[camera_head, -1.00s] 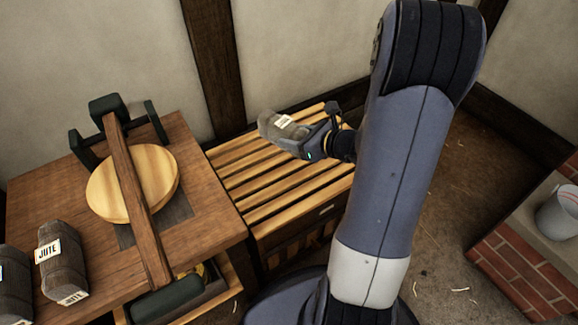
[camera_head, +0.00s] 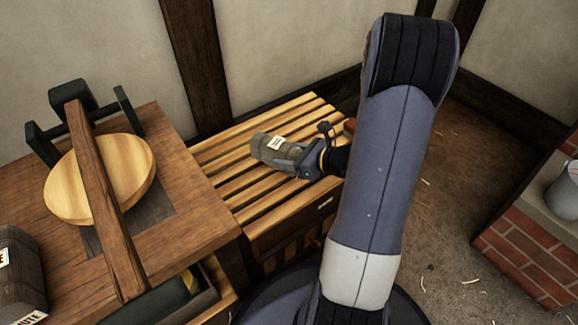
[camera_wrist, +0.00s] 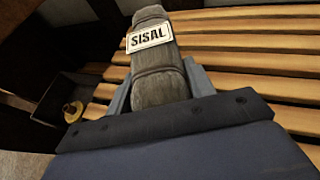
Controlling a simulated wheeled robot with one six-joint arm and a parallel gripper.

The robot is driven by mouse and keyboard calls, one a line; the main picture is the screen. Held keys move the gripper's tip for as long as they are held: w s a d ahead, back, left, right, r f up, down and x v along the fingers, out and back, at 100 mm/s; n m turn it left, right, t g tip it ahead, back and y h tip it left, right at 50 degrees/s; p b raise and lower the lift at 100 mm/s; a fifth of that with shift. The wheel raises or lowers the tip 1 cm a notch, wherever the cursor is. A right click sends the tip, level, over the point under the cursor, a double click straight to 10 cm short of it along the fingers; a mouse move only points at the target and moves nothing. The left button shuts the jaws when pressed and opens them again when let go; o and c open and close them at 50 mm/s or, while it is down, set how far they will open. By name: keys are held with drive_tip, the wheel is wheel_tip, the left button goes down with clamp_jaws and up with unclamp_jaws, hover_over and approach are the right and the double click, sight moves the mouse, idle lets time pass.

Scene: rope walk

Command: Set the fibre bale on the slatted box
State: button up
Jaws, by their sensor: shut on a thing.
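A grey-brown fibre bale (camera_head: 272,147) with a white label is held in my gripper (camera_head: 288,158) over the slatted box (camera_head: 290,199). In the wrist view the bale (camera_wrist: 158,88) sits between the jaws, and its label reads SISAL. My gripper (camera_wrist: 160,92) is shut on the bale's near part, and its far end sticks out beyond the jaws. The box's pale wooden slats (camera_wrist: 245,62) show beneath and beyond it. The bale lies low, close over the slats; I cannot tell whether it touches them.
A wooden bench (camera_head: 195,240) stands to the left, bearing a round wooden disc (camera_head: 75,190) under a beam and another bale (camera_head: 22,265). An open drawer (camera_head: 205,300) is below. A wall rises behind. A brick block (camera_head: 535,250) with a metal bucket (camera_head: 566,190) is at the right.

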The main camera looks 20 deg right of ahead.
drive_tip(key=shift+f+b, duration=0.8)
drive_tip(key=shift+f, duration=0.9)
drive_tip(key=shift+f, duration=0.15)
drive_tip(key=o, duration=1.1)
drive_tip(key=shift+c, duration=0.2)
drive_tip(key=shift+r, duration=0.25)
drive_tip(key=p+v, duration=0.5)
drive_tip(key=v, duration=0.7)
